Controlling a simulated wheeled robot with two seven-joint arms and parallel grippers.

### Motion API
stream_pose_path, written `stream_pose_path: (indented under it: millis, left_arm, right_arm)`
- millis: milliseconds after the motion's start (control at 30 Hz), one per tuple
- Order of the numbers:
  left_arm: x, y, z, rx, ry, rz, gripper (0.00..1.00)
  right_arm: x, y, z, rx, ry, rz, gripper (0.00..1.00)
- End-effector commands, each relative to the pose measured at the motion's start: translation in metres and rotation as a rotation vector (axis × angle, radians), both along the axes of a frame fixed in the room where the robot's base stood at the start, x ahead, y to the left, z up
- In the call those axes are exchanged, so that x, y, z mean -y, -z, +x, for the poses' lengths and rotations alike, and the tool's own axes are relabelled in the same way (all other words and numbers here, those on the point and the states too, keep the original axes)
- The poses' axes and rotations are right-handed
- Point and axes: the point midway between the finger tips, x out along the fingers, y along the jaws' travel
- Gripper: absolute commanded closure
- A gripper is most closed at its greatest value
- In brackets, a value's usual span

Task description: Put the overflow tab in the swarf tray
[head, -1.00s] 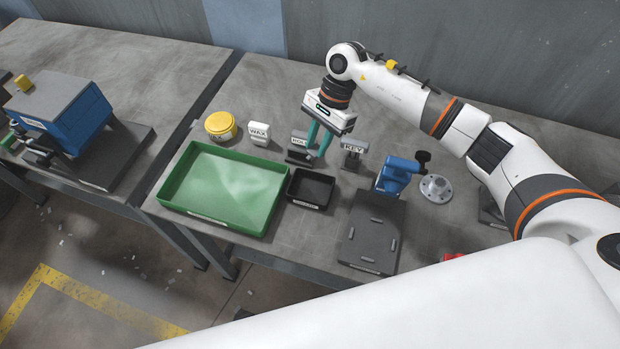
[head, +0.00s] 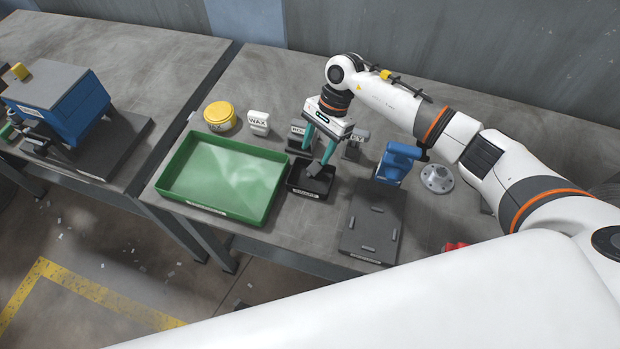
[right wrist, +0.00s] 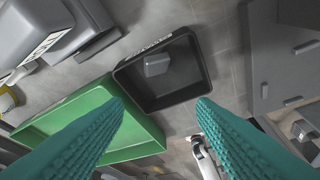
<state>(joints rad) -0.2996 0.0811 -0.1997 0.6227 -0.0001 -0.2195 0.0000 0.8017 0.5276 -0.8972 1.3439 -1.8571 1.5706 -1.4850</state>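A small grey block, which looks like the overflow tab, shows in the head view (head: 314,170) just below my right gripper's fingertips. In the right wrist view the tab (right wrist: 157,64) appears within the outline of a small black tray, near one wall. The black tray (head: 303,194) stands on the bench beside the green tray; its label is too small to read. It also shows in the right wrist view (right wrist: 185,96). My right gripper (head: 316,156) is above the black tray, its teal fingers spread apart with nothing between them. My left gripper is out of view.
A large green tray (head: 262,208) stands left of the black tray. A yellow tin (head: 219,116), a white WAX block (head: 259,123) and labelled blocks stand behind. A dark plate (head: 366,241) and a blue device (head: 396,163) are to the right.

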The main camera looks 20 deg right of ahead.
Motion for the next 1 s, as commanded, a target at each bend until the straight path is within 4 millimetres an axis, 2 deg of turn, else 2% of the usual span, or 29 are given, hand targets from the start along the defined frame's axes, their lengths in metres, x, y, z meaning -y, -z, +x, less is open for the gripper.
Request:
stream_pose_path:
  millis: [367,467,800,1000]
  left_arm:
    - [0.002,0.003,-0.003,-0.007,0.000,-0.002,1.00]
    - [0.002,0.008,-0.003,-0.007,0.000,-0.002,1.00]
    - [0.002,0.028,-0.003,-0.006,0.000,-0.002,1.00]
    - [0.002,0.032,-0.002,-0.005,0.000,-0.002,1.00]
  right_arm:
    - [0.003,-0.006,0.002,0.001,0.001,-0.001,0.48]
    - [0.008,-0.018,0.005,0.005,0.002,-0.001,0.48]
    - [0.031,-0.083,0.017,0.004,0.000,-0.001,0.48]
    - [0.039,-0.106,0.021,0.001,0.001,-0.001,0.48]
